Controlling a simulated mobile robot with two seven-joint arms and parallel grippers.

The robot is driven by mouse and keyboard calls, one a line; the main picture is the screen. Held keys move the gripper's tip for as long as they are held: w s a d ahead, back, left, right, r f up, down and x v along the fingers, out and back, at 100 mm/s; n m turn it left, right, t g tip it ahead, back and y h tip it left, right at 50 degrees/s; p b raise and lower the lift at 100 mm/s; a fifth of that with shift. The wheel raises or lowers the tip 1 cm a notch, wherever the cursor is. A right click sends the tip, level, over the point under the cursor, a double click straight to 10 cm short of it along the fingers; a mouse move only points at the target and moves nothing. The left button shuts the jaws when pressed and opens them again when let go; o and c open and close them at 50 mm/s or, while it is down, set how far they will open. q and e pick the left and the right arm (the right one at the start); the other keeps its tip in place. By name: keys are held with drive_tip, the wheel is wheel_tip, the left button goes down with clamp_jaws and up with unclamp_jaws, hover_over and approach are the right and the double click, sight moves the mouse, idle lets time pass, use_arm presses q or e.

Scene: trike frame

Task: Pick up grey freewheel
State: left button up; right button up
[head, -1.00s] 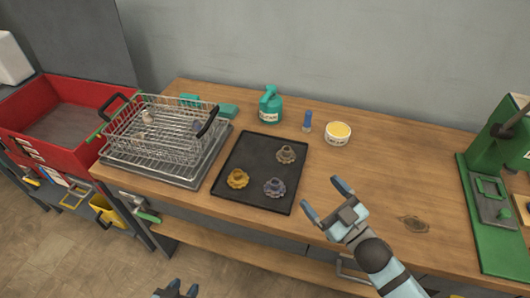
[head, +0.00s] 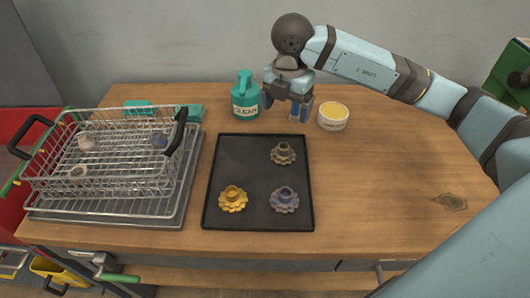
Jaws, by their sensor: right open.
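The grey freewheel (head: 283,153), a brownish-grey toothed part with a raised hub, lies at the far right of the black tray (head: 256,172). A gold freewheel (head: 233,199) and a blue-grey freewheel (head: 284,199) lie nearer the front of the same tray. My right gripper (head: 286,107) is open, with its fingers pointing down, beyond the grey freewheel in the picture and apart from it. Its height above the table is hard to judge. My left gripper is out of view.
A teal bottle (head: 245,97) stands left of my right gripper. A wire basket (head: 105,165) holds a few parts. The table's right side is clear.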

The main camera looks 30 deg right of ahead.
hover_over(284, 147)
drive_tip(key=s, duration=0.1)
wheel_tip(284, 147, down, 7)
drive_tip(key=shift+a+f, duration=0.1)
drive_tip(key=shift+a, duration=0.05)
drive_tip(key=f, duration=0.6)
drive_tip(key=shift+a+f+b, duration=0.2)
drive_tip(key=shift+b, duration=0.1)
drive_tip(key=c, duration=1.1)
drive_tip(key=shift+w+r, duration=0.1)
drive_tip(key=shift+c, duration=0.5)
drive_tip(key=shift+r, duration=0.1)
